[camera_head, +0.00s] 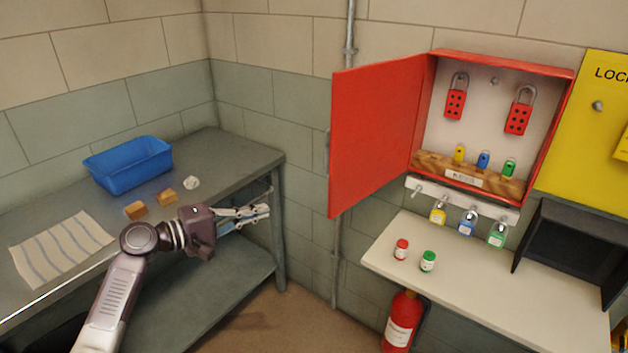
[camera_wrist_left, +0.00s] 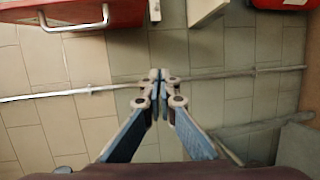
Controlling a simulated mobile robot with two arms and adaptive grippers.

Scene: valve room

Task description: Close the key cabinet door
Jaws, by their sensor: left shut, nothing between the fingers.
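The red key cabinet (camera_head: 501,57) hangs on the wall with its red door (camera_head: 375,135) swung wide open to the left. The cabinet holds two red padlocks and small coloured locks on a wooden strip. In the left wrist view, a red panel with a pale bar handle (camera_wrist_left: 75,25) shows at the top left and looks like the door. My left gripper (camera_head: 266,212) is shut and empty, left of the door and apart from it; its closed fingers (camera_wrist_left: 157,75) also show in the left wrist view. My right gripper is not in view.
A grey workbench (camera_head: 235,150) with a blue bin (camera_head: 130,165) stands at left. A cream shelf (camera_head: 470,290) below the cabinet carries two small jars (camera_head: 428,262). Padlocks (camera_head: 468,222) hang above it. A fire extinguisher (camera_head: 401,322) stands below. A pipe (camera_head: 340,262) runs behind the door.

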